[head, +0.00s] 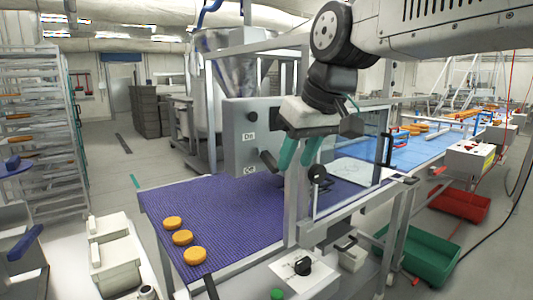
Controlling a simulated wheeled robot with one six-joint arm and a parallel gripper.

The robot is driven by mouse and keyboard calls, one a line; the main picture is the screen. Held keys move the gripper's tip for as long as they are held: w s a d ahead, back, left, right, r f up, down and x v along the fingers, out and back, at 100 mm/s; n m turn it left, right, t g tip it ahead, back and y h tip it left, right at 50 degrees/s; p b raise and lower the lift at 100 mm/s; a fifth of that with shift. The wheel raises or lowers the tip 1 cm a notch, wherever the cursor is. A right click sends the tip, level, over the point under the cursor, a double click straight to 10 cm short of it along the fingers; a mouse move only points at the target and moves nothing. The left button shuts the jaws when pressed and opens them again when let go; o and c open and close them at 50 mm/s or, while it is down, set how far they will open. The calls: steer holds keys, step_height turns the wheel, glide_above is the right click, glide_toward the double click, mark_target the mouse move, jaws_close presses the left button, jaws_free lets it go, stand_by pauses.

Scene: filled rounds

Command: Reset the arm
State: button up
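My gripper (297,161) hangs from my arm in the upper right middle of the head view. Its two green fingers point down, with a gap between them and nothing held there. It is in front of the machine's grey panel and clear guard, seemingly above the purple conveyor belt (225,211). Three round orange-brown pieces lie in a slanting row at the belt's near left end: a far one (172,223), a middle one (182,238) and a near one (195,255). They are apart from my gripper.
The machine's grey control box (241,150) and clear guard (362,150) stand close around my gripper. A blue belt (410,147) with more orange pieces runs behind right. A green crate (425,250) and a red crate (460,205) are at right. A tray rack (38,130) stands left.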

steer(key=s+d+f+m+g+h, duration=0.1)
steer(key=s+d+f+m, duration=0.2)
steer(key=s+d+f, duration=0.5)
steer(key=s+d+f+m+g+h, duration=0.1)
steer(key=s+d+f+m, duration=0.2)
steer(key=s+d+f, duration=0.6)
steer(key=s+d, duration=0.1)
steer(key=s, duration=0.3)
steer(key=shift+s+g+h, duration=0.25)
steer(key=shift+g+h, duration=0.15)
